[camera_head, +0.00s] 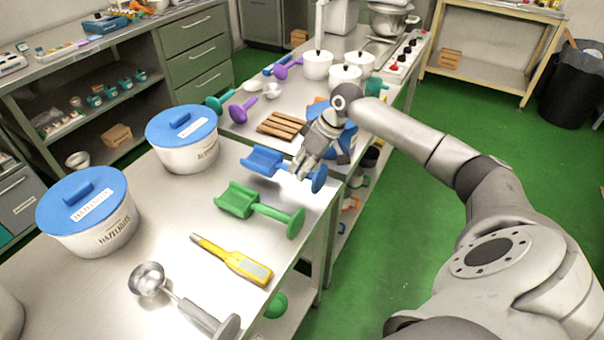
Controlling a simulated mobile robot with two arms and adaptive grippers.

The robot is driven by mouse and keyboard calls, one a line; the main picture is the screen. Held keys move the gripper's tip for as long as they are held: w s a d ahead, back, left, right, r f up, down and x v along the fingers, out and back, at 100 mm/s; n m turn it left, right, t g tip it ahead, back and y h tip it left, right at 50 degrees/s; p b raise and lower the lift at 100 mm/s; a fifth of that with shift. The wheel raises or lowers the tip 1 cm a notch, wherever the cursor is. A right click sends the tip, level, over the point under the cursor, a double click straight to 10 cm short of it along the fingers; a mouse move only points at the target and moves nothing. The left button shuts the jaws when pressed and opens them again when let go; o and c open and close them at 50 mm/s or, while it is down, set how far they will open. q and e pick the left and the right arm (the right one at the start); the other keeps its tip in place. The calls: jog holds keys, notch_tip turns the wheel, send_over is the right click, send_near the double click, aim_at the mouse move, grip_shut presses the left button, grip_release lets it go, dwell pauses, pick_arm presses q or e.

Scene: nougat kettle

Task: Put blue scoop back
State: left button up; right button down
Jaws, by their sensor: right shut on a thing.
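The blue scoop (264,161) is at the middle of the metal table, its open trough to the left and its round handle end (319,179) to the right. My right gripper (301,171) comes in from the right and is shut on the scoop's handle, hiding part of it. I cannot tell whether the scoop rests on the table or is slightly above it. My left gripper is not in view.
A green scoop (238,200), a yellow thermometer-like tool (234,261) and a metal ladle (150,281) lie nearer. Two blue-lidded hazelnut pots (190,158) stand left. A wooden slatted board (283,126) lies behind. Green floor (400,250) is open to the right.

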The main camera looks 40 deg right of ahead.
notch_tip(320, 180, down, 3)
jog(key=shift+w+d+f+p, duration=0.1)
jog(key=shift+w+p, duration=0.05)
jog(key=shift+p, duration=0.5)
jog(key=shift+f, duration=0.1)
jog(key=shift+f, duration=0.1)
jog(key=c, duration=1.3)
grip_release()
jog(key=b+v, duration=0.1)
jog(key=v, duration=1.1)
jog(key=shift+b, duration=0.4)
